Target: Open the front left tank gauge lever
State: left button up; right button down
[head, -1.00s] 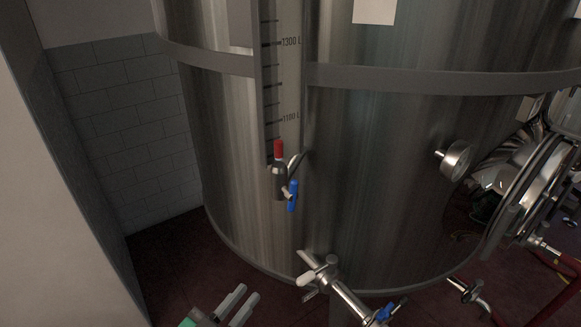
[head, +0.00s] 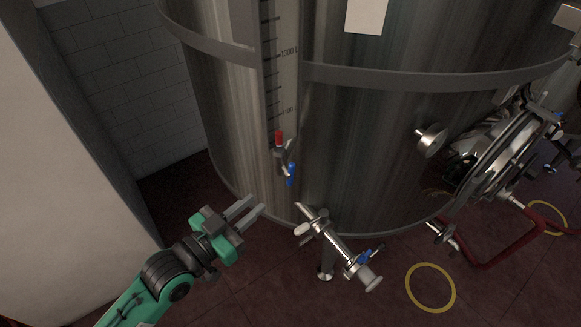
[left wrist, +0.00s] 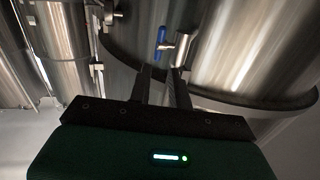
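The steel tank (head: 370,130) carries a gauge strip with litre marks. At the strip's foot is a small valve with a red top (head: 279,138) and a blue gauge lever (head: 291,174) that hangs roughly downward. The blue lever also shows in the left wrist view (left wrist: 161,36), just beyond the fingers. My left gripper (head: 252,207) is below and left of the lever, apart from it. Its two fingers are parallel with a gap between them and nothing in it; the left wrist view also shows this gap (left wrist: 164,75). My right gripper is not in view.
A larger steel outlet pipe with a valve (head: 335,240) and blue handle (head: 365,257) sticks out right of my left gripper. A round steel knob (head: 431,139) and a hatch (head: 510,155) are farther right. A pale wall (head: 60,170) stands at left.

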aim_at(291, 184)
pick_arm(q)
jog(key=p+x, duration=0.4)
jog(key=x, duration=0.8)
jog(key=shift+w+d, duration=0.15)
jog(key=shift+d, duration=0.05)
jog(key=shift+c, duration=0.3)
grip_shut()
